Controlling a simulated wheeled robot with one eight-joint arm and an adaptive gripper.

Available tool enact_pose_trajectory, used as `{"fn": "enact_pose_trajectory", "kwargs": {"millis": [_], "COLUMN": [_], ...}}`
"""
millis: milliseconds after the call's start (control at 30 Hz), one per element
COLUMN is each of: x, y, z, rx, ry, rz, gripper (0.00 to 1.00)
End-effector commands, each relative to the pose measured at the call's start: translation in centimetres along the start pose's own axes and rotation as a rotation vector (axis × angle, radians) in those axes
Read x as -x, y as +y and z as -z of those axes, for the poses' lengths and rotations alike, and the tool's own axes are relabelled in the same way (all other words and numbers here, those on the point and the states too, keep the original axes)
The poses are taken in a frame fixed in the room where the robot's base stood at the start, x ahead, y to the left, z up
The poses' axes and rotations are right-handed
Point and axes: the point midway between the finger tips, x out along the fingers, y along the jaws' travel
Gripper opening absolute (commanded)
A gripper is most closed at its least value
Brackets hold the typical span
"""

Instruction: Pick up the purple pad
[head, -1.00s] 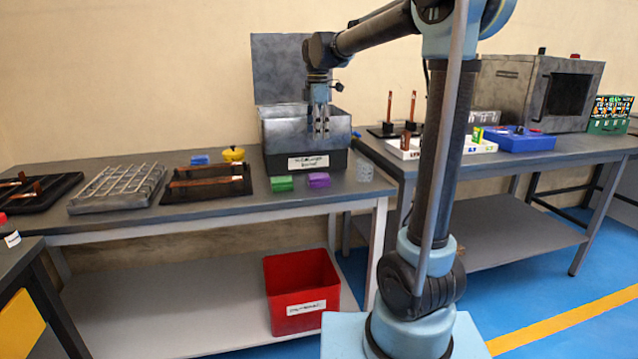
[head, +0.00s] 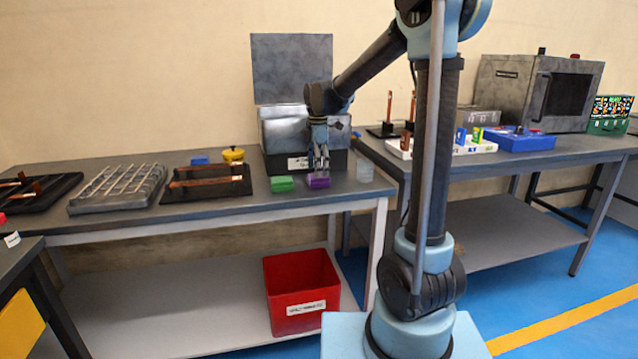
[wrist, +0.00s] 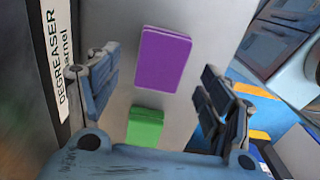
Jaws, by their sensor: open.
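The purple pad (head: 318,181) lies flat on the grey bench near its front edge, in front of the metal degreaser box. In the wrist view the purple pad (wrist: 163,60) shows between the two fingers, a little beyond their tips. My gripper (head: 319,166) points down just above the pad. In the wrist view my gripper (wrist: 160,85) is open, with one finger on each side and nothing between them held. Whether a fingertip touches the pad cannot be told.
A green pad (head: 282,184) lies just left of the purple one. A clear cup (head: 364,171) stands to the right. The open-lidded degreaser box (head: 292,165) is close behind. A blue pad (head: 200,160) and a yellow item (head: 233,154) lie further left. A red bin (head: 300,290) sits on the lower shelf.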

Motion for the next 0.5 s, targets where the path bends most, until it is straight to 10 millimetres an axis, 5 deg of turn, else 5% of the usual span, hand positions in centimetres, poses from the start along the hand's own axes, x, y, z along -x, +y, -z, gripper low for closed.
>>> {"fn": "enact_pose_trajectory", "kwargs": {"millis": [233,500], "x": [-3.2,-3.9], "y": [0.0,0.0], "z": [-0.2,-0.2], "rx": [0.0,0.0], "ry": [0.0,0.0], "rz": [0.0,0.0], "gripper": [0.73,0.73]}}
